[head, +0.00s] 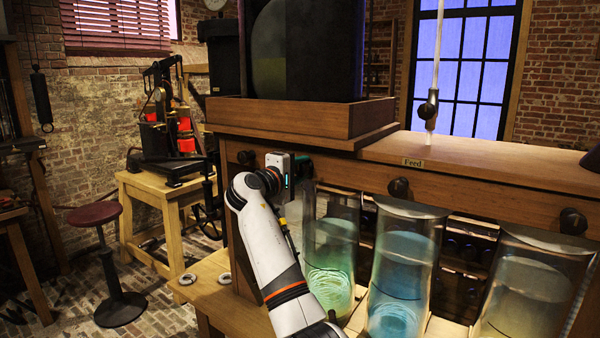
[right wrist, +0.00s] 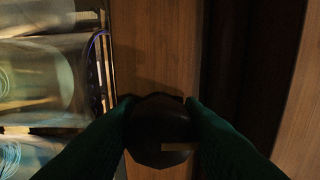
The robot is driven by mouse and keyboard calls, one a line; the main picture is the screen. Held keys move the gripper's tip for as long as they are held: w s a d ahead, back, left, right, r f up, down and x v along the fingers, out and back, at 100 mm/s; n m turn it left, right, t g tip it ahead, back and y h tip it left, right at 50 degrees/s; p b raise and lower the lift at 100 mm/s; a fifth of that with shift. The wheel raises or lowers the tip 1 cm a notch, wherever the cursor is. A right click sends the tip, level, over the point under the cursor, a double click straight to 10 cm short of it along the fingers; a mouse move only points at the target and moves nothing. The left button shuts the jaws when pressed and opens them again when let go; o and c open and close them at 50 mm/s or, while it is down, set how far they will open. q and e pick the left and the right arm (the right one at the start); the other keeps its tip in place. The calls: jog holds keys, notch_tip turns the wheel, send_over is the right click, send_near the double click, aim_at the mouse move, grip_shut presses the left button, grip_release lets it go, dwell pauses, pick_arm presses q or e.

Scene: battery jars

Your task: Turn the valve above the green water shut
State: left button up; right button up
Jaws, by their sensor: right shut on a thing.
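The green water (head: 331,285) stands in the leftmost glass jar, under the wooden beam; its surface shows swirling rings. My right gripper (head: 305,165) is at the beam above this jar. In the right wrist view its two dark green fingers are shut on a dark round valve knob (right wrist: 158,130), one on each side. How far the knob is turned I cannot tell. My left gripper is not in view.
Dark knobs sit on the beam above the blue-water jar (head: 401,275) and the pale-water jar (head: 527,292). Another knob (head: 246,157) is left of my gripper. A metal tap (head: 429,108) stands above the "Feed" label (head: 413,162). A stool (head: 95,213) stands at left.

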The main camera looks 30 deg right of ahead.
jog(key=shift+f, duration=0.1)
jog(key=o, duration=0.9)
jog(key=b+v, duration=0.2)
jog(key=v, duration=1)
jog(key=shift+s+b, duration=0.1)
jog(key=shift+b, duration=0.2)
